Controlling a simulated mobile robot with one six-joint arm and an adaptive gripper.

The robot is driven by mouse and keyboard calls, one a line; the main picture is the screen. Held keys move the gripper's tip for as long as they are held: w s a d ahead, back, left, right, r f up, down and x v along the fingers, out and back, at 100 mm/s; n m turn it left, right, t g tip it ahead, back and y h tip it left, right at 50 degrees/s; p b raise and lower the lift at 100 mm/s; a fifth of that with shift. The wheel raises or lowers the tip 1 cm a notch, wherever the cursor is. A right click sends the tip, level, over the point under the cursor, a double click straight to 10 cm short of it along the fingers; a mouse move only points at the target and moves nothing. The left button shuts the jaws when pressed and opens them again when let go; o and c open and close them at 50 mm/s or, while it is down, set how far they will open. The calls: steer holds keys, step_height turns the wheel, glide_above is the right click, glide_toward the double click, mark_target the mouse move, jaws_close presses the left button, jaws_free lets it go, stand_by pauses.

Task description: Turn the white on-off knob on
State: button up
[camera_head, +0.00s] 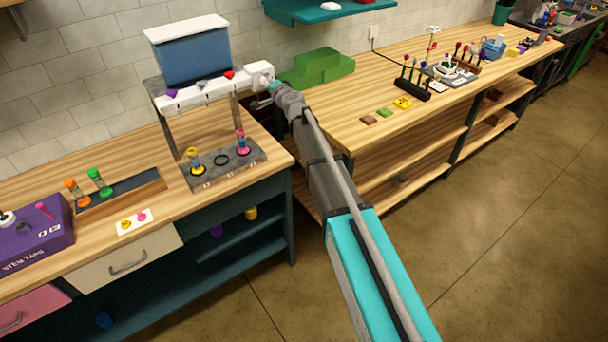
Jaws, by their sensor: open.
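The bouquet machine has a blue tank (193,60) on top and a white bar (205,94) below it, with small purple, grey and red knobs. A white blocky part (261,73) sticks out at the bar's right end. It looks like the white on-off knob, but its setting is too small to tell. My arm reaches up from the lower right. My gripper (262,101) is open beside and just below this white part. Its fingers are small and partly hidden by my wrist, and I cannot tell whether they touch the white part.
Stems stand in the machine's grey base (223,165) under the bar. A green block (317,68) lies behind my wrist. A tray with orange and green stems (119,193) and a purple box (36,232) are at left. The floor at right is clear.

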steer(key=s+d+n+b, duration=0.1)
steer(key=s+d+n, duration=0.55)
steer(key=s, duration=0.65)
steer(key=s+d+f+n+g+b, duration=0.2)
steer(key=s+f+g, duration=0.2)
steer(key=s+f, duration=0.2)
steer(key=s+d+f+n+g+b, duration=0.3)
steer(key=s+f, duration=0.4)
steer(key=f, duration=0.4)
steer(key=shift+s+f+g+h, duration=0.15)
steer(key=shift+g+h, duration=0.25)
steer(key=shift+g, duration=0.5)
steer(key=shift+d, duration=0.1)
stand_by(0.6)
steer(key=s+d+f+m+g+h, duration=0.1)
steer(key=s+d+f+g+h, duration=0.2)
steer(key=s+d, duration=0.4)
steer(key=s+d+f+m+g+h, duration=0.1)
steer(key=s+d+f+g+h, duration=0.2)
steer(key=s+d, duration=0.5)
steer(key=shift+d+f+h, duration=0.3)
steer(key=shift+d+h, duration=0.05)
steer(key=shift+h, duration=0.45)
